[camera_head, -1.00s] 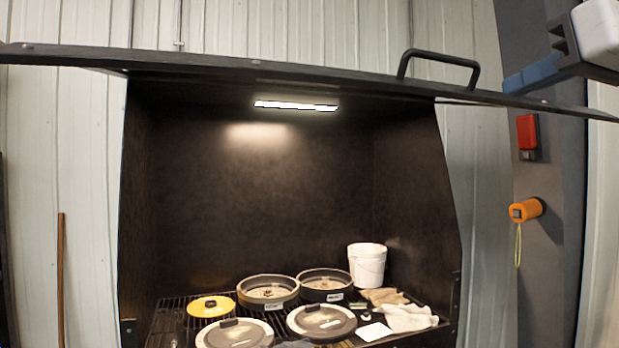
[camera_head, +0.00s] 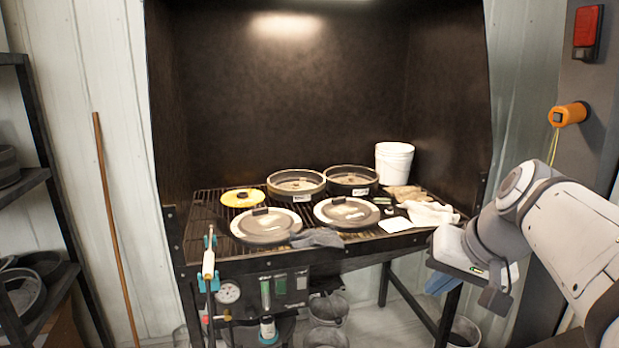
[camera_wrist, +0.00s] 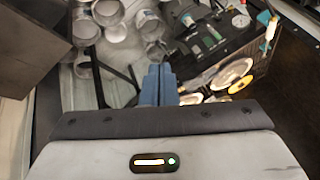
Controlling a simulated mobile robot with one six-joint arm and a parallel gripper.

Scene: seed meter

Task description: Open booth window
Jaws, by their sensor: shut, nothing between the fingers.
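The dark booth (camera_head: 290,95) stands open at the front, with its inside in plain view. Its hinged window panel with the black handle is above the top of the head view now and cannot be seen. My gripper (camera_head: 440,285) is low at the booth's front right corner, below the level of the grate. Its blue fingers are together and empty in the wrist view (camera_wrist: 159,72), apart from the booth's things.
Pans and lids, a yellow lid (camera_head: 242,198), a white bucket (camera_head: 393,163) and cloths sit on the grate. A gauge (camera_head: 228,291) is below the front edge. Shelves (camera_head: 30,180) stand left. An orange lamp (camera_head: 570,114) is on the right post.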

